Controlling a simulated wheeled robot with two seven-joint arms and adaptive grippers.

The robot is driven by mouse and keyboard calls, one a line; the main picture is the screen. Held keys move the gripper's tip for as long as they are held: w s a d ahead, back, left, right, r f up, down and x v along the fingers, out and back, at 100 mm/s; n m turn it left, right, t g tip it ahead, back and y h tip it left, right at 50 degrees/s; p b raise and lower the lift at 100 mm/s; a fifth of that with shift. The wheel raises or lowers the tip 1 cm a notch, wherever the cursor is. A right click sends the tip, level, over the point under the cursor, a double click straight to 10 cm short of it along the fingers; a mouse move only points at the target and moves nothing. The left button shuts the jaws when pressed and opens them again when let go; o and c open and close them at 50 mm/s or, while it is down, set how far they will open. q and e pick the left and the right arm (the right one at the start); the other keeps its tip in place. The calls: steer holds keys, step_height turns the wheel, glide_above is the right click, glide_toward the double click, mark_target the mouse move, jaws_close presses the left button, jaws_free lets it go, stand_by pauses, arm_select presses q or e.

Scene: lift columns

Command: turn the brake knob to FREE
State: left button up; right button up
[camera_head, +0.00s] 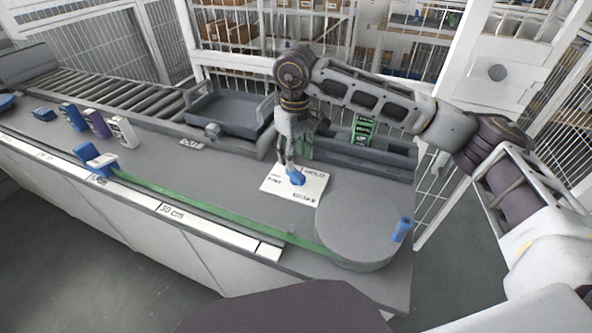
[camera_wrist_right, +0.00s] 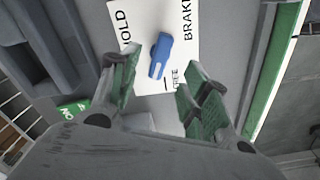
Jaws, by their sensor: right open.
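The brake knob (camera_head: 297,176) is a blue bar-shaped handle on a white label plate (camera_head: 312,192) on the grey bench. The knob (camera_wrist_right: 161,54) also shows in the right wrist view, lying lengthwise between HOLD on the plate's left and BRAKE on its right. A partly hidden label near its lower end seems to read FREE. Which end is the pointer I cannot tell. My right gripper (camera_head: 290,160) is just above the knob, fingers apart; in the wrist view its green-padded fingertips (camera_wrist_right: 161,70) straddle the knob's lower end. Contact is not clear. My left gripper is out of view.
A round grey disc (camera_head: 355,220) with a blue peg (camera_head: 402,229) is right of the plate. A green strip (camera_head: 220,211) runs along the bench front to a blue-white block (camera_head: 96,157). Grey trays (camera_head: 232,112) and a roller conveyor (camera_head: 110,88) stand behind.

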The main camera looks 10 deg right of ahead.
steer(key=shift+r+p, duration=0.35)
steer(key=shift+r, duration=0.55)
